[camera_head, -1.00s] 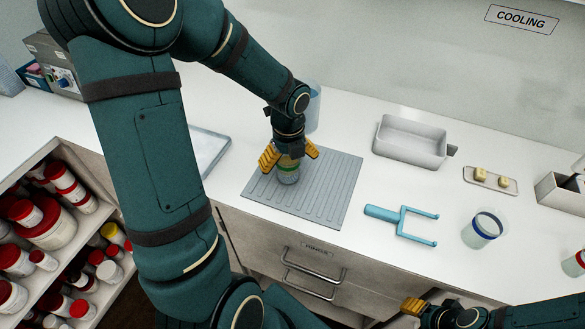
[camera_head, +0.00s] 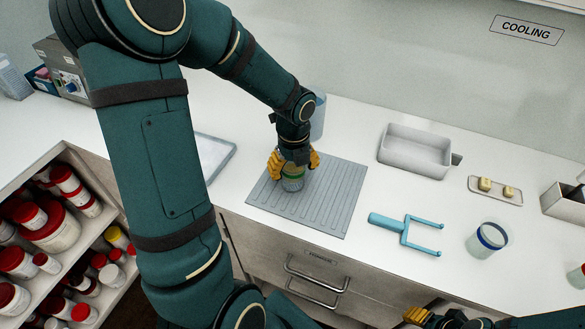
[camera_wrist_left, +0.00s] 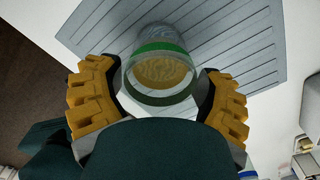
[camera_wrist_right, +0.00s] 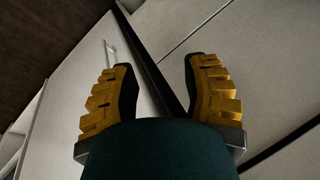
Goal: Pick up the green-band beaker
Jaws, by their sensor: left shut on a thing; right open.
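The green-band beaker (camera_head: 292,181) stands on the grey ribbed mat (camera_head: 336,205) in the head view, its upper part covered by my left gripper. My left gripper (camera_head: 293,164) is shut on the beaker, with its yellow fingers on either side of it. In the left wrist view the beaker (camera_wrist_left: 161,72) shows its green band and yellowish contents between the fingers (camera_wrist_left: 158,92). I cannot see a gap between beaker and mat. My right gripper (camera_wrist_right: 165,95) is open and empty, in front of pale drawer fronts; only its edge (camera_head: 416,316) shows at the bottom of the head view.
Right of the mat are a blue fork-like tool (camera_head: 405,232), a blue-rimmed beaker (camera_head: 487,240), a grey tray (camera_head: 415,150) and a small plate (camera_head: 496,191). A bluish container (camera_head: 318,118) stands behind my left wrist. A shelf of jars (camera_head: 60,225) is at left.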

